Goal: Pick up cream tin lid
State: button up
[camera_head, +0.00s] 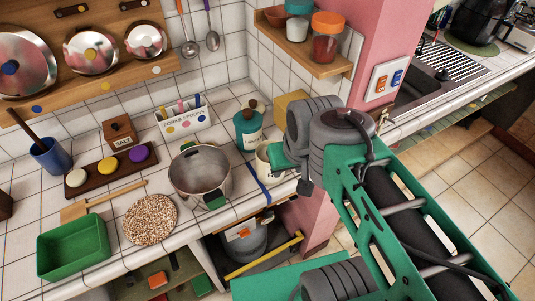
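A cream tin (263,166) stands on the tiled counter, right of the steel pot and in front of the teal canister. Its top and right side are partly hidden by my gripper, so I cannot tell whether a lid sits on it. A small round cream-coloured piece (75,178) lies on a dark tray at the left; I cannot tell whether it is a lid. My gripper (290,168) is at the tin's right side, very close to it in the picture. Its fingers are mostly hidden by the arm, and contact cannot be made out.
A steel pot (200,178) and a teal canister (248,131) with a brown knob stand near the tin. A pink wall column (377,45) and wooden shelf (304,48) rise behind my arm.

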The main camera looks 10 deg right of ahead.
aim_at(253, 105)
jog(key=u, duration=3.8)
jog(key=k, duration=0.7)
jog(key=z, duration=1.2)
